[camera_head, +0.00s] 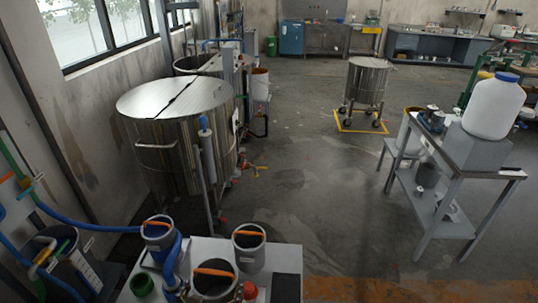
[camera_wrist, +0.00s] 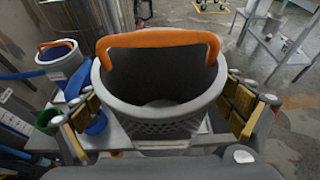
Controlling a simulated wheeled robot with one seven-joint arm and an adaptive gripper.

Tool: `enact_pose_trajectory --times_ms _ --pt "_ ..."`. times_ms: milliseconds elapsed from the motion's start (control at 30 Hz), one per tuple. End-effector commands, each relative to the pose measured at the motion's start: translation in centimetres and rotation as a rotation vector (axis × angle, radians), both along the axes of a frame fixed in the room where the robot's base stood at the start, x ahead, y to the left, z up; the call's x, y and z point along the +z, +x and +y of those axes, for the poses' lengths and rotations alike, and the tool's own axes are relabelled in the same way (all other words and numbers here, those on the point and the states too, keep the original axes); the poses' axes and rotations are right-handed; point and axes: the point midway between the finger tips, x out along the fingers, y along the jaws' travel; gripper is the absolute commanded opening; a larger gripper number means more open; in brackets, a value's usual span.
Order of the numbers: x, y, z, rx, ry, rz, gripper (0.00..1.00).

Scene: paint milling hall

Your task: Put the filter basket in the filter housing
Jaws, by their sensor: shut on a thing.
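The grey filter basket (camera_wrist: 165,115) with latticed walls and an orange handle stands upright between the two gold-padded fingers of my gripper (camera_wrist: 160,117). The gripper is shut on its sides, and the basket is open and looks empty inside. I cannot tell whether its underside touches the bench. I cannot tell for sure which vessel is the filter housing. A grey, blue-trimmed vessel with an orange handle (camera_head: 158,237), beside a blue hose, is at back left; it also shows in the wrist view (camera_wrist: 58,62).
Another orange-handled grey container (camera_head: 249,257) stands on the light bench (camera_head: 272,254). A green cup (camera_head: 142,286) and red knob (camera_head: 250,290) are close by. A blue hose (camera_head: 90,224) crosses at left. A large steel tank (camera_head: 180,150) stands behind; open floor lies right.

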Motion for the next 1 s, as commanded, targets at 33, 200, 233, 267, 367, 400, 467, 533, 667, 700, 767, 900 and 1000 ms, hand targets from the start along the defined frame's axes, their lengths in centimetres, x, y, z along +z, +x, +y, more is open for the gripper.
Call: enact_pose_trajectory --times_ms 33,200,233,267,367,400,467,533,667,700,767,900,1000 --pt "0.2 0.5 -0.9 -0.007 0.0 -0.001 0.34" --pt "0.6 2.4 -4.1 -0.028 0.001 -0.002 0.34" --pt "0.8 2.8 -4.7 -0.031 0.002 -0.002 0.34" --pt "0.8 3.2 -5.4 -0.036 0.002 -0.002 0.34" --pt "1.2 4.8 -8.2 -0.052 0.002 -0.003 0.34" --pt "1.3 5.4 -9.4 -0.059 0.001 -0.002 0.34" --pt "1.6 6.4 -11.1 -0.069 0.002 -0.003 0.34" --pt "1.8 7.6 -13.0 -0.08 0.002 -0.002 0.34" --pt "2.3 9.6 -16.4 -0.098 0.001 -0.003 0.34" --pt "2.4 10.2 -17.4 -0.105 0.002 -0.003 0.34" --pt "2.7 11.1 -19.0 -0.113 0.001 -0.004 0.34" --pt "3.1 13.2 -22.5 -0.133 0.002 -0.003 0.34" --pt "3.5 14.7 -25.1 -0.147 0.001 -0.003 0.34"
